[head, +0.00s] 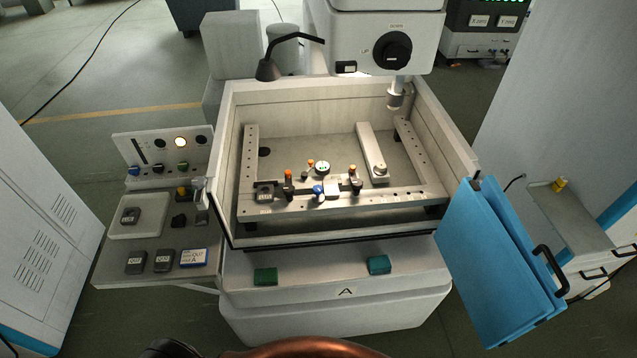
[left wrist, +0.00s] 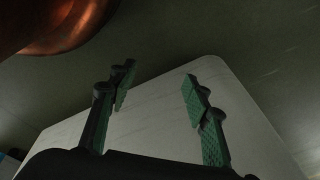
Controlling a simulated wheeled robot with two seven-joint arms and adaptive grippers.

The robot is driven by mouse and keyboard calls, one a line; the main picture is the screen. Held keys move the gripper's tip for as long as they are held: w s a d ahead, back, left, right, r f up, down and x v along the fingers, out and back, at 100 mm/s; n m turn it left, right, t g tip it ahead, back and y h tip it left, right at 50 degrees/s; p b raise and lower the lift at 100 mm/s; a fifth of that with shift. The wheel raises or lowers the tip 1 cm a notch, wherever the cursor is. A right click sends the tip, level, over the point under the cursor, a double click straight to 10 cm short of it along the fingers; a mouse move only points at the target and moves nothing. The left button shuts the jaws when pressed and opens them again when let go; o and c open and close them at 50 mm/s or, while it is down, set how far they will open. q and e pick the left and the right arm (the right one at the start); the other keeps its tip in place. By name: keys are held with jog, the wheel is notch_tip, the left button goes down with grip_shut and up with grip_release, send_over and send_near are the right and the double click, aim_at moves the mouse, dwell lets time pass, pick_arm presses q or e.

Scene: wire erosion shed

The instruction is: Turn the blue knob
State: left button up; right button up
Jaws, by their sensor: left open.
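A small blue knob (head: 134,171) sits at the left end of the control panel, left of the machine in the head view. Neither gripper shows in the head view.
The panel (head: 148,147) also has a black knob and a green knob. Grey blocks lie on the shelf (head: 122,278) below it. A blue door (head: 497,268) hangs open at the tank's right. A black lamp (head: 268,70) bends over the tank's back left.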

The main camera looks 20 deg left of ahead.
aim_at(317, 193)
pick_arm(q)
jog(key=w+a+r+m+t+y+p, duration=0.2)
jog(key=w+a+r, duration=0.2)
jog(key=w+r, duration=0.85)
jog(key=w+a+r+m+t+y+p, duration=0.15)
jog(key=w+a+r+t+y, duration=0.35)
jog(key=r, duration=1.4)
jog(key=w+a+r+m+p, duration=0.25)
jog(key=w+r, duration=0.75)
jog(key=r, duration=0.5)
jog(key=w+d+r+m+t+y, duration=0.15)
jog(key=w+r+m+t, duration=0.25)
jog(key=w+r+m, duration=0.55)
jog(key=w+d+r+m+t+h, duration=0.1)
jog(key=w+d+m, duration=0.1)
jog(key=d+m, duration=0.2)
jog(key=w+d+r+m+t+h, duration=0.2)
jog(key=w+d+m, duration=0.1)
jog(key=m, duration=0.3)
jog(key=w+d+r+m+t+h, duration=0.1)
jog(key=w+d+m+h, duration=0.1)
jog(key=d+m, duration=0.3)
jog(key=shift+w+d+r+m+t, duration=0.25)
jog(key=shift+w+d+t, duration=0.05)
jog(key=shift+w+d, duration=0.35)
jog(key=shift+w, duration=0.3)
jog(key=x, duration=0.7)
jog(key=shift+w+f+p, duration=0.1)
jog(key=shift+w+p, duration=0.1)
jog(key=shift+p, duration=0.15)
